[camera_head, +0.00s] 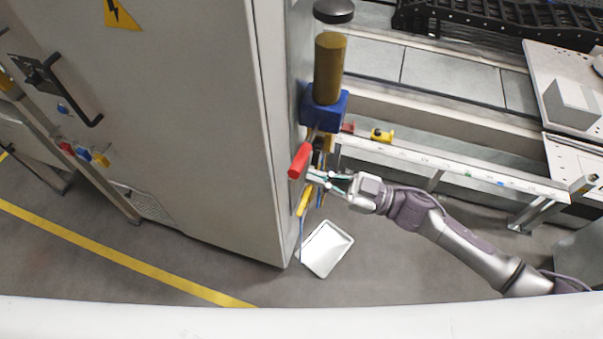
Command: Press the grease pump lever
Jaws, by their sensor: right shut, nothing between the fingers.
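The grease pump (323,105) is mounted on the side of the grey cabinet, with an amber cylinder and a black cap above a blue body. Its lever has a red handle (300,161) that points down and toward the left. My right gripper (316,178) is shut and empty. Its fingertips are just below and right of the red handle; I cannot tell whether they touch it. My left gripper is not in view.
The grey cabinet (190,110) fills the left side. A white tray (326,249) lies on the floor below the pump. A metal rail (450,168) runs to the right behind my right arm. A yellow part (382,135) sits near the rail.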

